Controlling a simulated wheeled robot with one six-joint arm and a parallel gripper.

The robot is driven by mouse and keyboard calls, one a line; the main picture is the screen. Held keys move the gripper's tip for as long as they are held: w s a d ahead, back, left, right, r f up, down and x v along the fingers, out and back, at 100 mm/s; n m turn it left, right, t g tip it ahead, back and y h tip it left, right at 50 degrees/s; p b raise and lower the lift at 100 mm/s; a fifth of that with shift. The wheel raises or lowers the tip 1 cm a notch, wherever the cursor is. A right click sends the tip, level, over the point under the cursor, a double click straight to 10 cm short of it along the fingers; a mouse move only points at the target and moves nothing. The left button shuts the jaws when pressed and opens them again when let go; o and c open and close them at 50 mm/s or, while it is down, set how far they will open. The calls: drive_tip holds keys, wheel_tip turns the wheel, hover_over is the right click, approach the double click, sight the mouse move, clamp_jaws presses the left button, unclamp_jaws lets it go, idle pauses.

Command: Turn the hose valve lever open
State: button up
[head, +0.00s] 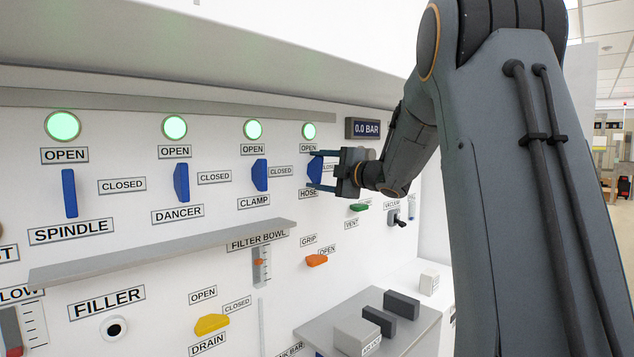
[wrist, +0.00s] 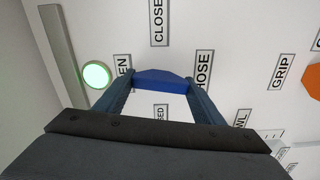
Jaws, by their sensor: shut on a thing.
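The blue hose valve lever (head: 315,168) is on the white panel, between an OPEN label above and the HOSE label (head: 308,193) below. It stands upright, in line with OPEN, like the other blue levers. My gripper (head: 320,171) reaches in from the right and is shut on this lever, one finger at its top end and one at its bottom end. In the wrist view the lever (wrist: 162,80) spans between the two fingertips, from the OPEN side to the HOSE side. The lamp (head: 309,131) above it glows green. A CLOSED label beside it is partly hidden.
Blue clamp (head: 260,175), dancer (head: 182,182) and spindle (head: 69,193) levers stand to the left, under green lamps. A grey shelf (head: 160,255) juts out below. A display (head: 367,128) reads 0.0 BAR. A green vent lever (head: 359,207) sits close below my wrist.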

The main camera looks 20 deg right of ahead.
drive_tip(key=shift+f+n+b, duration=0.1)
drive_tip(key=shift+n+b, duration=0.7)
drive_tip(key=shift+b, duration=0.05)
drive_tip(key=o, duration=1.1)
drive_tip(key=shift+c, duration=0.2)
drive_tip(key=b+v, duration=0.1)
drive_tip(key=v, duration=0.7)
